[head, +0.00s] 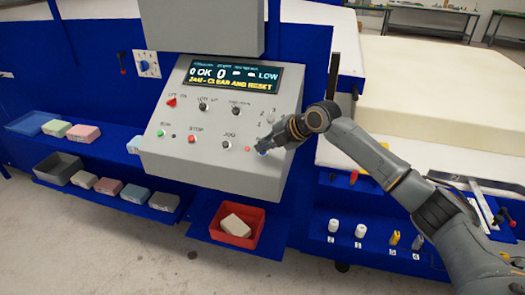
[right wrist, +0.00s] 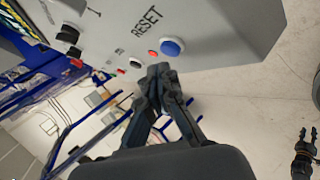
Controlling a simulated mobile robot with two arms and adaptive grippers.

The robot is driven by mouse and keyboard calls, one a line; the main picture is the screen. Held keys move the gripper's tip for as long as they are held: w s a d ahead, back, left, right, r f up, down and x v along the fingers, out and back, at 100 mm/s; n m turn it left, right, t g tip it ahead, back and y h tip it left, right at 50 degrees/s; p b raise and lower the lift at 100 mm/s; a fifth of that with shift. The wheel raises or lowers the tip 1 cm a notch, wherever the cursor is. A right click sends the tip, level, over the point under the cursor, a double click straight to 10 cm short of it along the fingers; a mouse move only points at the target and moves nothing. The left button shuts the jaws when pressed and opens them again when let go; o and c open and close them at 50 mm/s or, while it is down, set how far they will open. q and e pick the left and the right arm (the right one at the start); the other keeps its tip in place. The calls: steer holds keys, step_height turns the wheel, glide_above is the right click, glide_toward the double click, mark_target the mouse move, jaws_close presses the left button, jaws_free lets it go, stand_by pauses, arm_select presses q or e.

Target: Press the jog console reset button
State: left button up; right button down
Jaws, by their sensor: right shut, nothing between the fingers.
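The grey sloped jog console (head: 205,172) stands in the middle of the head view. Its display reads "JAM - CLEAR AND RESET". In the right wrist view, the blue reset button (right wrist: 171,47) sits near the console's edge beside the word RESET. My right gripper (head: 266,149) is shut and empty at the console's lower right corner, covering most of the button in the head view. In the right wrist view its fingertips (right wrist: 160,70) are just below the button; I cannot tell whether they touch. A dark jointed part, apparently my left gripper (right wrist: 305,145), shows small at the right edge.
A small red light (head: 248,149) and the JOG button (head: 229,143) lie left of my right gripper. A red bin (head: 251,232) with a foam block stands below the console. Blue shelves (head: 105,199) with foam blocks are at left. A cream foam slab (head: 440,90) is at right.

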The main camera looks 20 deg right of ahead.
steer(key=shift+w+f, duration=0.1)
steer(key=shift+f, duration=0.05)
stand_by(0.7)
steer(key=shift+w+d+f, duration=0.1)
steer(key=shift+d+f, duration=0.05)
steer(key=shift+f, duration=0.05)
steer(key=shift+w+d+f+b, duration=0.1)
steer(key=shift+w+f+b, duration=0.05)
steer(key=shift+f+b, duration=0.3)
stand_by(0.7)
steer(key=shift+r, duration=0.1)
steer(key=shift+s+a+r+p, duration=0.2)
steer(key=shift+s+r+p, duration=0.15)
steer(key=shift+r+p, duration=0.35)
steer(key=shift+s+a+r+p, duration=0.1)
steer(key=shift+r+p, duration=0.4)
steer(key=shift+p, duration=0.15)
steer(key=s+r+p, duration=0.1)
steer(key=s+a+r+p, duration=0.1)
steer(key=r+p, duration=0.1)
steer(key=shift+a+r, duration=0.1)
steer(key=shift+a, duration=0.05)
